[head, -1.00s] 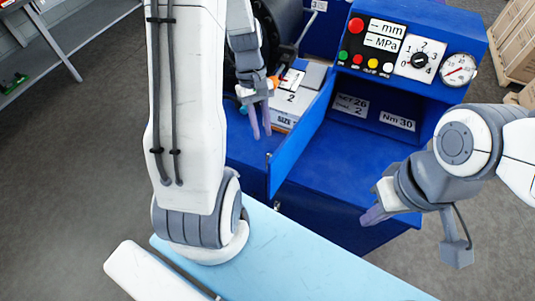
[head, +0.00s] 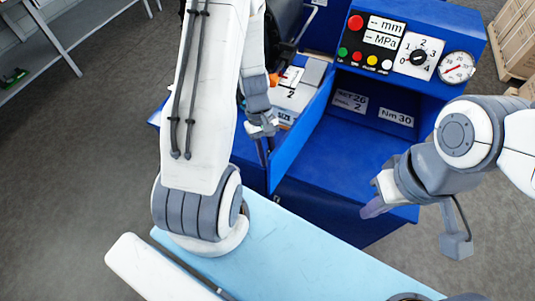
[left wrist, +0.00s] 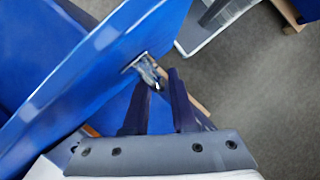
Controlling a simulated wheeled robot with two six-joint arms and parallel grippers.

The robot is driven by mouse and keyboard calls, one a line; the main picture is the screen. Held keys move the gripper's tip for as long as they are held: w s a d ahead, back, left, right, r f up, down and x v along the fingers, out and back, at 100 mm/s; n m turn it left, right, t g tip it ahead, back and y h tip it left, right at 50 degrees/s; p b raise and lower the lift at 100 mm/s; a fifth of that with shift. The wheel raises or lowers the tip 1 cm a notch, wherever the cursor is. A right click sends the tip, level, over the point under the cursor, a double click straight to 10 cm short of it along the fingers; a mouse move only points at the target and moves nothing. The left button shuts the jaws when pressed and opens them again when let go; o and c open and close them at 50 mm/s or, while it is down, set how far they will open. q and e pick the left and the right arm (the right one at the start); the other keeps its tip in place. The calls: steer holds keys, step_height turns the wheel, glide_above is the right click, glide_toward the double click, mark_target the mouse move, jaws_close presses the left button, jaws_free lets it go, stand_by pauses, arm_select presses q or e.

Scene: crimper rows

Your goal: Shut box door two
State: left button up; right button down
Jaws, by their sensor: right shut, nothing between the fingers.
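A blue box door (head: 300,131) stands open, swung out from the left side of the blue box's compartment (head: 352,150). It also shows in the left wrist view (left wrist: 95,75) as a large blue panel with a small metal fitting (left wrist: 146,69) at its edge. My left gripper (head: 267,150) is on the left, outer side of the door, close to it. In the left wrist view its two dark fingers (left wrist: 160,92) are apart, with nothing clear between them; I cannot tell whether they touch the door. My right gripper (head: 371,207) is shut and empty in front of the compartment's lower right.
The box's panel carries buttons, a dial (head: 417,57) and a gauge (head: 457,67). A grey-white unit labelled "SIZE 2" (head: 300,92) lies behind the door. A light blue surface (head: 290,250) is in front.

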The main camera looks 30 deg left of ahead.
arm_select(q)
jaws_close()
stand_by(1.3)
